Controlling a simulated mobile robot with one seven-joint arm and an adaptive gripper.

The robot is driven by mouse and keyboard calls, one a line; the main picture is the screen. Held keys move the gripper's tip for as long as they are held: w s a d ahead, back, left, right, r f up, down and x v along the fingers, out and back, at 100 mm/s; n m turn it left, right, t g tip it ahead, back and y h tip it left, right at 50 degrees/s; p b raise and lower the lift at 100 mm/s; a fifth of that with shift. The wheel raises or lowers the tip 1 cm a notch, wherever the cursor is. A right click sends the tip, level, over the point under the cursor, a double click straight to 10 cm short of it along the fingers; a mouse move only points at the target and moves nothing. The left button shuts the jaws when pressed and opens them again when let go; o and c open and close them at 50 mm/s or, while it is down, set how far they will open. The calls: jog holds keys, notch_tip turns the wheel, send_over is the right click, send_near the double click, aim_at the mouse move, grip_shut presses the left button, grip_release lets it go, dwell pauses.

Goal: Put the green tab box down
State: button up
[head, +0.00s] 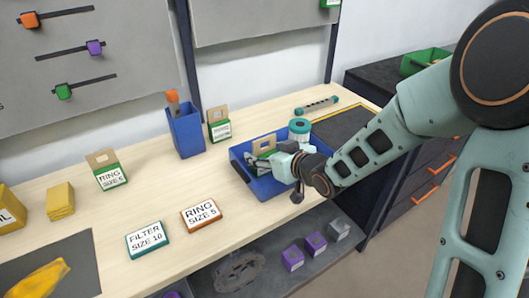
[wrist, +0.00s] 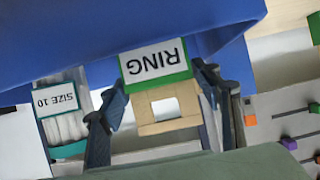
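The green tab box (wrist: 156,64) shows a green-edged white RING label and a tan tab with a square hole. In the wrist view it is between the two fingers of my gripper (wrist: 163,88), which appear closed on its sides. In the head view my gripper (head: 272,162) is at the blue bin (head: 262,190), and the box's tan tab (head: 265,145) shows just behind the fingers. The bin also fills the top of the wrist view (wrist: 60,40). The box's underside is hidden, so I cannot tell whether it touches the bin.
Other green tab boxes stand at left (head: 110,178) and near the blue holder (head: 186,132). A teal-lidded jar (head: 299,128) is close behind the bin. Flat FILTER (head: 147,240) and RING SIZE 5 (head: 201,215) boxes lie in front. Wood between them is clear.

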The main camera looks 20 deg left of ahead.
jog(key=shift+o, duration=0.8)
jog(key=shift+r, duration=0.25)
jog(key=shift+s+d+r+p, duration=0.15)
jog(key=shift+d+p, duration=0.15)
jog(key=p+v, duration=0.2)
jog(key=v, duration=0.9)
jog(key=shift+s, duration=0.15)
jog(key=shift+d, duration=0.1)
